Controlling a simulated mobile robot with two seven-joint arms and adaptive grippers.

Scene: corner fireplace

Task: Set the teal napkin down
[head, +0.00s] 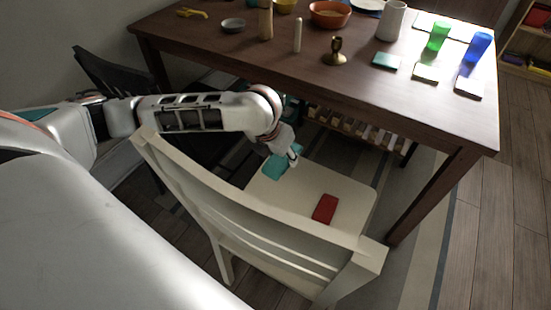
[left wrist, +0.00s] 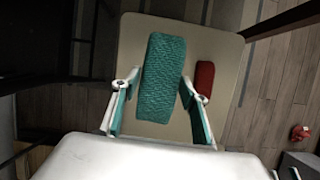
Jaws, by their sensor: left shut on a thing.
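The teal napkin (head: 274,168) is a folded, textured cloth at the far left part of the white chair's seat (head: 345,196). My left gripper (head: 292,158) reaches over the chair back and is shut on the napkin. In the left wrist view, the napkin (left wrist: 160,82) lies lengthwise between the two fingers (left wrist: 162,108). I cannot tell whether its underside touches the seat or hangs just above it. A red folded cloth (head: 325,209) lies on the seat to the right, also seen in the wrist view (left wrist: 205,80). My right gripper is not in view.
The chair's slatted back (head: 255,215) stands between my body and the seat. The dark table (head: 270,57) stands beyond, with cups, bowls, a candle and a brass candlestick (head: 335,52) on it. The seat's near middle is bare.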

